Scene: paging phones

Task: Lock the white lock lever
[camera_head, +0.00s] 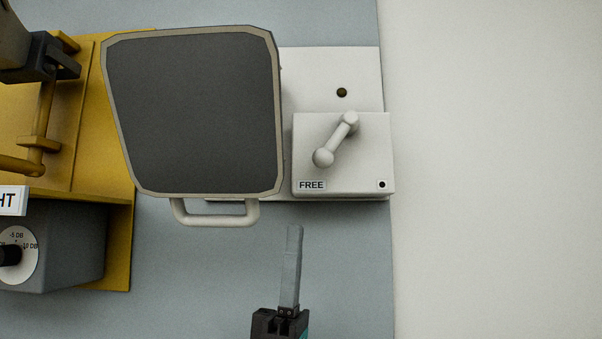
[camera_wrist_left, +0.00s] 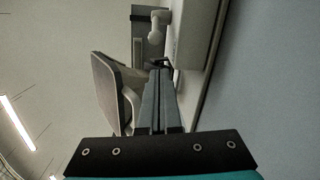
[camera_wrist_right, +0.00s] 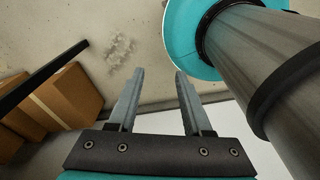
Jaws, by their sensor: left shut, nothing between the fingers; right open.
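The white lock lever (camera_head: 337,139) is on a white box (camera_head: 365,178) in the head view. It slants, with its round knob at the lower left above a FREE label (camera_head: 311,185); a black dot (camera_head: 382,184) marks the lower right corner. My left gripper (camera_head: 294,230) is shut and empty, below the box and apart from the lever. Its closed fingers also show in the left wrist view (camera_wrist_left: 160,75); a pale round-ended piece (camera_wrist_left: 158,22) beyond them looks like the lever. My right gripper (camera_wrist_right: 160,74) is open and empty in the right wrist view, away from the lever.
A dark framed panel (camera_head: 195,110) stands just left of the box, with a pale handle (camera_head: 215,219) at its lower edge. A yellow unit (camera_head: 118,220) and a grey dial box (camera_head: 70,245) are further left.

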